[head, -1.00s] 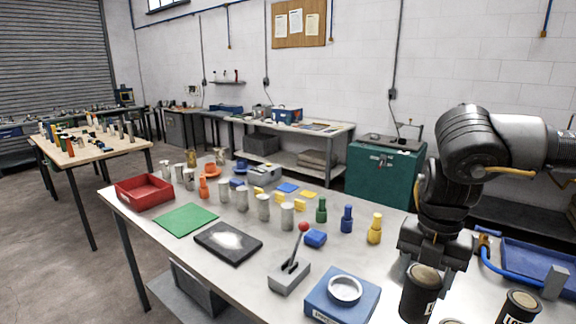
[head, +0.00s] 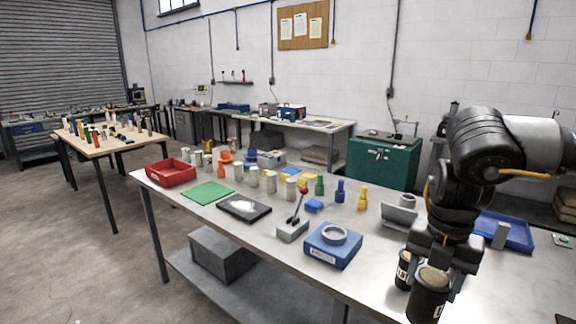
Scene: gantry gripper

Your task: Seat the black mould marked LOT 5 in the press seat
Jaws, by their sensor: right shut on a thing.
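My right gripper (head: 440,262) is shut on a black cylindrical mould (head: 428,302) with a tan top, held upright near the table's front edge at the lower right. Its label is turned mostly away, so I cannot read its lot number. A second black mould (head: 402,271) with a partly visible white label shows just behind and left of it, its number hidden. The press seat is probably the blue block with a pale ring (head: 333,237) on top and a white label in front. The ring looks empty. It is left of the gripper, apart from it. My left gripper is out of view.
A lever with a red knob (head: 293,228) stands left of the blue block. A grey angled stand (head: 398,217) and a blue tray (head: 507,229) are behind and right. Several coloured bottles and pale cylinders stand further back. The tabletop between block and gripper looks clear.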

